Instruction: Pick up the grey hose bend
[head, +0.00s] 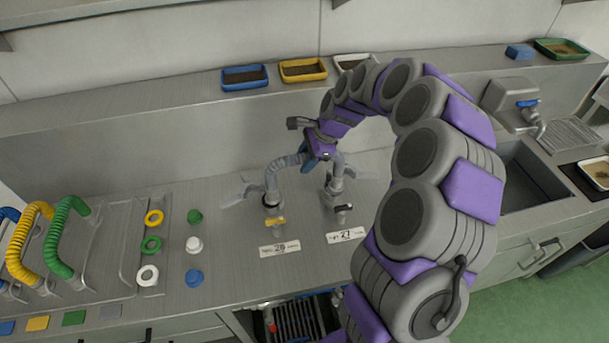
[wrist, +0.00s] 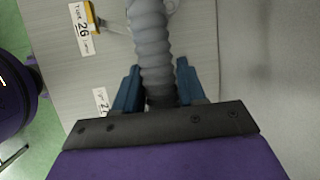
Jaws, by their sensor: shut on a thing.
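The grey hose bend (head: 271,177) is a ribbed arch between two valve fittings on the steel counter. Its left end is at the fitting behind label 26 (head: 280,248), and its right leg is near the fitting behind label 27 (head: 345,235). I cannot tell whether the ends are seated. My gripper (head: 311,160) is shut on the top of the bend from above. In the wrist view, the ribbed hose (wrist: 152,45) runs between the two blue fingers of my gripper (wrist: 157,88). My gripper hides part of the bend in the head view.
A rack at left holds blue, yellow (head: 20,245) and green (head: 60,235) bends. Coloured rings and caps (head: 194,245) lie beside it. Small trays (head: 303,69) stand on the back ledge. A sink (head: 530,180) is at right.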

